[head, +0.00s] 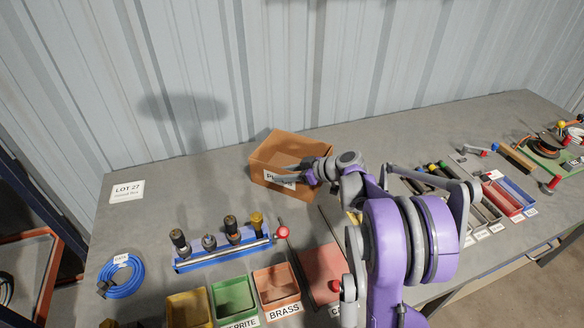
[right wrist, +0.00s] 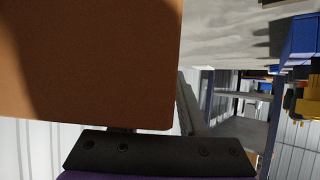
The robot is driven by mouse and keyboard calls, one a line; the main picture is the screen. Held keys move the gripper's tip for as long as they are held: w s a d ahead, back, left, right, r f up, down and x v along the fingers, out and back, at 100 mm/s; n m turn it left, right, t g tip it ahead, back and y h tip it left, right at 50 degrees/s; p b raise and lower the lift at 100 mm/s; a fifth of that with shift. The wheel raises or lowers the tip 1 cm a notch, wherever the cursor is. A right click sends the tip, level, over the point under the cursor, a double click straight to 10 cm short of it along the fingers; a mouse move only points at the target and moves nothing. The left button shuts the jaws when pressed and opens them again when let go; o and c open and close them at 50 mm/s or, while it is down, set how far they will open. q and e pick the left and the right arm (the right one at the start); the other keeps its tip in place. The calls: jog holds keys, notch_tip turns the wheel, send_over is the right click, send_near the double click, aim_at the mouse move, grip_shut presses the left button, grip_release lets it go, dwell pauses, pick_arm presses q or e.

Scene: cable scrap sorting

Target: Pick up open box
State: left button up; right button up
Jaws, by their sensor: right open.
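The open box is a brown, open-topped box (head: 268,150) near the back wall in the head view. It has a white label on its front, partly covered by my right gripper. My right gripper (head: 290,170) is open at the box's front right side, with a grey finger across the box's near rim. In the right wrist view the brown box wall (right wrist: 90,60) fills the upper left, close to the dark gripper part at the bottom. I cannot tell if the fingers touch the wall. My left gripper is not in view.
A blue rack (head: 222,250) with several upright tools stands front left of the box. Coloured bins, including a green one (head: 232,294) and an orange one (head: 276,284), line the front edge. A blue cable coil (head: 122,276) lies left.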

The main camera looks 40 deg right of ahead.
grip_shut()
dwell(1.4)
